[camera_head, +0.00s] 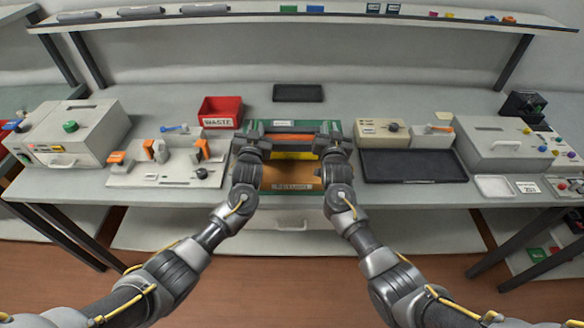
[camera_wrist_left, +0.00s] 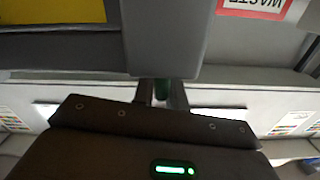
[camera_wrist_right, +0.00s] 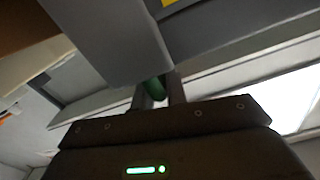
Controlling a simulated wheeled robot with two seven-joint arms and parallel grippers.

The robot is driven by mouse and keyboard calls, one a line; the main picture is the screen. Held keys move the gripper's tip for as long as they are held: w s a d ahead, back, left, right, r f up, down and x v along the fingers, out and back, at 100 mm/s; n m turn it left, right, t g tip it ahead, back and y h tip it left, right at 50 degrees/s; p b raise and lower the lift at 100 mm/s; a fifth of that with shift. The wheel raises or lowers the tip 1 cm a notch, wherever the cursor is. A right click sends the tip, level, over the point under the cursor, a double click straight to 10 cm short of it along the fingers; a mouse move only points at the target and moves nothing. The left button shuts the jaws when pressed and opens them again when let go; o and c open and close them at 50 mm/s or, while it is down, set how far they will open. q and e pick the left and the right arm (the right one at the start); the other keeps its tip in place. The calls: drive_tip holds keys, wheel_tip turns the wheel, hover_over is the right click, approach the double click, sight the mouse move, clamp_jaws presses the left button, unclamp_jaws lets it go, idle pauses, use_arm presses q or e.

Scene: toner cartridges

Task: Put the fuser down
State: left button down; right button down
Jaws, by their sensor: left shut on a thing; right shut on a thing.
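The fuser (camera_head: 291,140) is a long dark grey unit with an orange strip and a yellow patch. It lies crosswise over the green-edged tray (camera_head: 337,127) at the bench's middle. My left gripper (camera_head: 250,142) is shut on its left end, and my right gripper (camera_head: 333,142) is shut on its right end. In the left wrist view a grey end block of the fuser (camera_wrist_left: 165,35) sits just above the fingers, with a green piece between them. The right wrist view shows the fuser's other end (camera_wrist_right: 110,40). I cannot tell whether its underside touches the tray.
A red waste bin (camera_head: 220,112) stands behind left. An orange-and-white parts fixture (camera_head: 165,172) is at left, a black tray (camera_head: 408,165) at right. Beige boxes (camera_head: 75,130) (camera_head: 498,140) stand further out. A small dark tray (camera_head: 298,93) lies behind, and a shelf (camera_head: 300,15) runs above.

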use_arm(q)
drive_tip(key=shift+d+f+b, duration=0.1)
drive_tip(key=shift+f+b, duration=0.4)
drive_tip(key=shift+f, duration=0.3)
use_arm(e)
drive_tip(key=shift+w+f, duration=0.1)
drive_tip(key=shift+f, duration=0.35)
use_arm(q)
drive_tip(key=c, duration=1.8)
unclamp_jaws()
use_arm(e)
drive_tip(key=c, duration=1.8)
unclamp_jaws()
drive_tip(key=shift+f, duration=0.1)
use_arm(q)
drive_tip(key=o, duration=0.4)
drive_tip(key=shift+s+r, duration=0.15)
use_arm(e)
drive_tip(key=o, duration=0.4)
drive_tip(key=shift+s, duration=0.2)
use_arm(q)
wheel_tip(320, 180, up, 10)
use_arm(e)
wheel_tip(320, 180, up, 10)
drive_tip(key=shift+f, duration=0.1)
